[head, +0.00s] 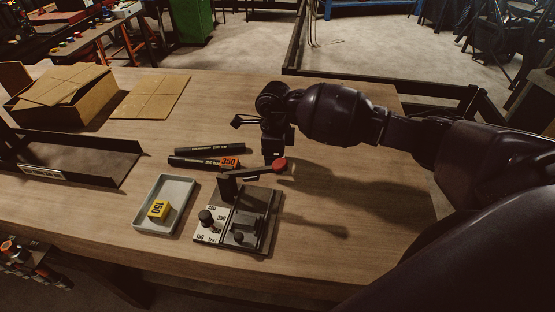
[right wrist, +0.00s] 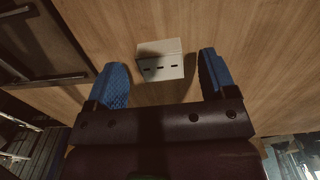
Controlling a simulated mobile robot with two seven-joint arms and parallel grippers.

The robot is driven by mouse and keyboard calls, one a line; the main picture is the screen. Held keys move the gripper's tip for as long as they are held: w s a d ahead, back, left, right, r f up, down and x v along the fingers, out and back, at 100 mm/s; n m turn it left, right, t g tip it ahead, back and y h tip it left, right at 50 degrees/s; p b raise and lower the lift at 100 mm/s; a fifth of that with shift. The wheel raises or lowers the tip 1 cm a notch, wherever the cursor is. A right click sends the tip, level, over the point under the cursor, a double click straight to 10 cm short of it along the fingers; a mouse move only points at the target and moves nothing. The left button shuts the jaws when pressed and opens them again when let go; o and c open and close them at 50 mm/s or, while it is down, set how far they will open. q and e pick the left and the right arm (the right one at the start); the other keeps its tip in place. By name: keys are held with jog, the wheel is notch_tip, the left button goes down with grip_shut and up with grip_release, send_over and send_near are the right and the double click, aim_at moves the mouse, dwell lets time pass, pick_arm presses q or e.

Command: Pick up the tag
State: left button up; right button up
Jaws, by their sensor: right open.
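In the head view my right gripper (head: 274,160) hangs over the table just behind the hose crimper (head: 240,222). In the right wrist view the blue fingers of my right gripper (right wrist: 168,82) are wide apart and hold nothing. Ahead, between them in the picture, a pale block-like piece (right wrist: 160,66) with two dark slots is on the wood; I cannot tell whether it is the tag. An orange piece marked 350 (head: 229,162) is at the end of a black hose. A yellow piece marked 150 (head: 158,210) lies in the grey tray (head: 141,220). My left gripper is not in view.
Two black hoses lie behind the crimper, the farther one (head: 212,149) labelled. A dark channel (head: 75,160) and an open cardboard box (head: 75,98) stand at the left. The table's right side is clear below my arm.

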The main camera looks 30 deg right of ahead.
jog(key=shift+f, duration=0.65)
jog(key=shift+c, duration=0.4)
jog(key=c, duration=0.9)
jog(key=shift+r, duration=0.1)
